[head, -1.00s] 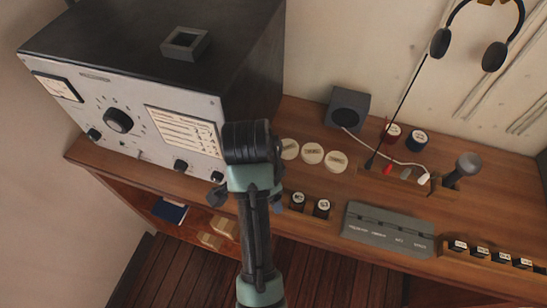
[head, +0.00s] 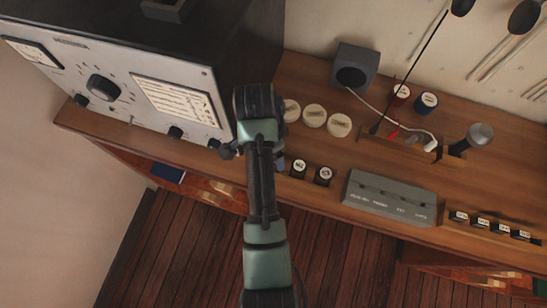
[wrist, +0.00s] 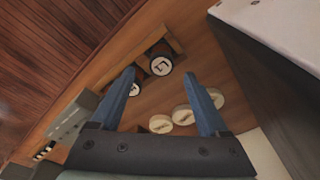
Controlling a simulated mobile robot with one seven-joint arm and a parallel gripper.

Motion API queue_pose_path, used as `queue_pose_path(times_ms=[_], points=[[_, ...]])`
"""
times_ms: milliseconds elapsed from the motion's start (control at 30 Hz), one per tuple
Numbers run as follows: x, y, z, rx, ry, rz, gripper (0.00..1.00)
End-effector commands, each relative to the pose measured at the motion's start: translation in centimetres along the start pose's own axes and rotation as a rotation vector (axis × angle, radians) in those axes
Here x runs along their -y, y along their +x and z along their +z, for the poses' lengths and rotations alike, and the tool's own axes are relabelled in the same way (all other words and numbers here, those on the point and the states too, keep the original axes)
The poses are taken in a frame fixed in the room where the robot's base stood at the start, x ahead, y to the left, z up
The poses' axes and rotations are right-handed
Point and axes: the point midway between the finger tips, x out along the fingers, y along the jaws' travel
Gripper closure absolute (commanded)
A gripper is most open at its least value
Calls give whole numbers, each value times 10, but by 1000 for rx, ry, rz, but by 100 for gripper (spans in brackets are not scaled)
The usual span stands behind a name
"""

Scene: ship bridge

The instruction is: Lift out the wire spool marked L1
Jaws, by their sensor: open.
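Two dark spools with round white labels stand side by side near the desk's front edge. In the wrist view the larger-looking spool (wrist: 161,65) bears a mark that looks like L1, seen turned; it is the left one of the pair in the head view (head: 299,166). The other spool (wrist: 135,88) is partly covered by a finger, and its label is not readable; it also shows in the head view (head: 323,174). My gripper (wrist: 160,74) is open and empty, its blue fingers pointing toward the pair. In the head view my arm mostly hides it.
A large radio cabinet (head: 180,95) stands close on the left. Several pale discs (head: 314,115) lie behind the spools. A grey box (head: 388,196) sits to the right. Red (head: 401,92) and blue (head: 426,102) spools stand at the back.

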Motion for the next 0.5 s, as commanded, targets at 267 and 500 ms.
queue_pose_path(times_ms=[267,500], points=[[-1,33,4,2,0,5,22],[0,50,4,0,0,0,22]])
